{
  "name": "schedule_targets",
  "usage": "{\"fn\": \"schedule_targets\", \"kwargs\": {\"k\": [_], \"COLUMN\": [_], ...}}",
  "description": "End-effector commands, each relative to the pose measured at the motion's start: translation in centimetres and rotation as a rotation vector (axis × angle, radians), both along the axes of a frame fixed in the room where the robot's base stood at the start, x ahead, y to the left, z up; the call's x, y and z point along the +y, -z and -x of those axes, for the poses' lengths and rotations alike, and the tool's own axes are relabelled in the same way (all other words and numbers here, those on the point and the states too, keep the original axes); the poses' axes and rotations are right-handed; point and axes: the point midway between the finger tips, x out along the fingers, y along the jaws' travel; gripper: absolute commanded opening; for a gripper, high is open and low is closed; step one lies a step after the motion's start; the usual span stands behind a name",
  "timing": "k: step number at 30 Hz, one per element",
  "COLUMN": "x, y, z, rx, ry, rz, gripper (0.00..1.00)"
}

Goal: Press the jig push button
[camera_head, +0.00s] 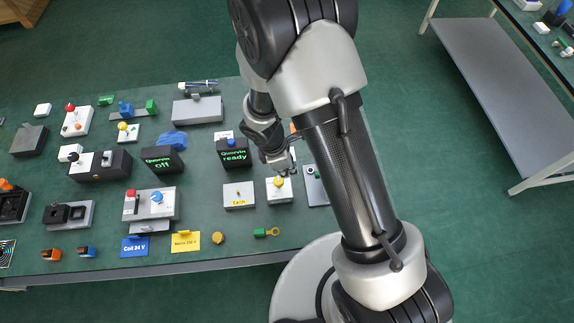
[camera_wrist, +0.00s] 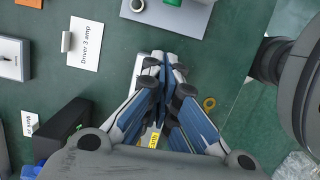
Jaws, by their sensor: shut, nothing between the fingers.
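My gripper (camera_head: 284,170) is shut and empty, low over the right part of the green bench. In the head view its fingertips appear right by a yellow button (camera_head: 279,182) on a small white box (camera_head: 280,195); whether they touch it I cannot tell. No readable label marks this as the jig push button. In the wrist view the gripper (camera_wrist: 162,58) has its fingers together and pointing away, and they hide what lies beneath. Other buttons include a yellow one (camera_head: 122,127), a red one (camera_head: 70,107) and a blue one (camera_head: 157,198).
A "Driver 3 amp" card (camera_wrist: 85,46) lies on the bench (camera_head: 220,258). My arm covers the bench's right end.

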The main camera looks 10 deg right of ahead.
Motion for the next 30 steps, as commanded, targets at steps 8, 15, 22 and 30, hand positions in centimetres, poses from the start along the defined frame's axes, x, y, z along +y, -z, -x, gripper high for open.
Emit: {"fn": "schedule_targets", "kwargs": {"k": [8, 15, 22, 30], "x": [-2.5, -4.7, -4.9, -5.9], "y": [4.3, 4.2, 4.2, 4.3], "z": [-0.1, -0.2, -0.2, -0.2], "rx": [-0.001, -0.001, -0.001, -0.001], "ry": [0.006, 0.002, 0.0, 0.004], "rz": [0.0, -0.001, -0.001, 0.0], "gripper": [0.0, 0.0, 0.0, 0.0]}}
